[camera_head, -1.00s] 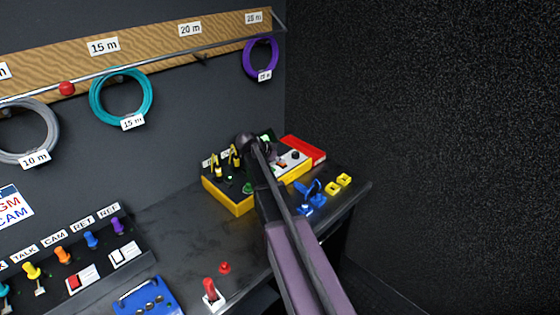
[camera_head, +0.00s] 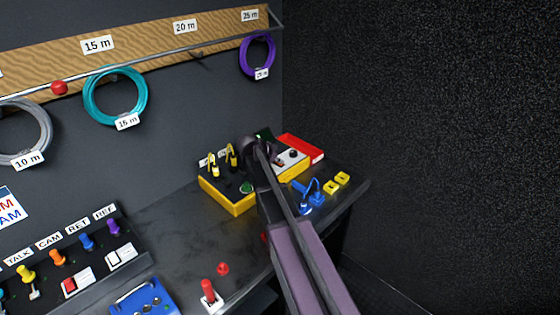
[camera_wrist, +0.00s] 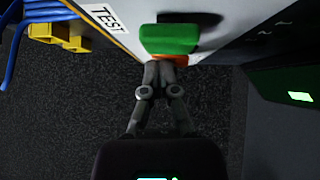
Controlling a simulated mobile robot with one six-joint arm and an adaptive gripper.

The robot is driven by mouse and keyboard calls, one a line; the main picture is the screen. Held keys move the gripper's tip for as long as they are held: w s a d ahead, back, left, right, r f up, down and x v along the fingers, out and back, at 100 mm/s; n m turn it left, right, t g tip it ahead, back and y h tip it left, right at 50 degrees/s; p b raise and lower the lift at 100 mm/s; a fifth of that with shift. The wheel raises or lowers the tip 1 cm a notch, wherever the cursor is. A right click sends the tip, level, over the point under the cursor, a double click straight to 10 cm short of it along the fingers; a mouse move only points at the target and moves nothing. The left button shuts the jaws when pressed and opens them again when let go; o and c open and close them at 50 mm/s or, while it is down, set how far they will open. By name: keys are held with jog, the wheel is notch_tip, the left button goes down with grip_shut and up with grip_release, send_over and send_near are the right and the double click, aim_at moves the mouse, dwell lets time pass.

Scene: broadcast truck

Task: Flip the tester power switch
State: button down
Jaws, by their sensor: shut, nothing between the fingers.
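The tester is a yellow box (camera_head: 293,171) with a white top panel, on the dark bench in the head view. The wrist view shows its white panel with a TEST label (camera_wrist: 108,18) and a raised green switch (camera_wrist: 170,37) with an orange lower edge. My gripper (camera_wrist: 162,64) is shut and empty. Its fingertips are right at the orange edge of the switch; I cannot tell whether they touch. In the head view my arm covers part of the tester and hides the fingertips.
A second yellow box (camera_head: 229,197) with yellow plugs stands left of the tester. A red box (camera_head: 303,147) is behind it. Blue connectors (camera_head: 312,194) and yellow blocks (camera_head: 337,183) lie to the right. A red button (camera_head: 222,268) is nearer the front.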

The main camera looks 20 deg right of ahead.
jog(key=shift+w+a+r, duration=0.1)
jog(key=shift+w+a, duration=0.4)
jog(key=shift+w, duration=0.4)
jog(key=shift+w+a, duration=0.1)
jog(key=shift+r+p, duration=0.15)
jog(key=shift+p, duration=0.2)
jog(key=shift+r+p, duration=0.75)
jog(key=r+p, duration=0.2)
jog(key=shift+d+r+p, duration=0.2)
jog(key=shift+r+p, duration=0.15)
jog(key=p+v, duration=0.6)
jog(key=v, duration=0.3)
jog(key=shift+a, duration=0.5)
jog(key=shift+s+d+r+g+p, duration=0.2)
jog(key=shift+s+g+p, duration=0.1)
jog(key=shift+g, duration=0.1)
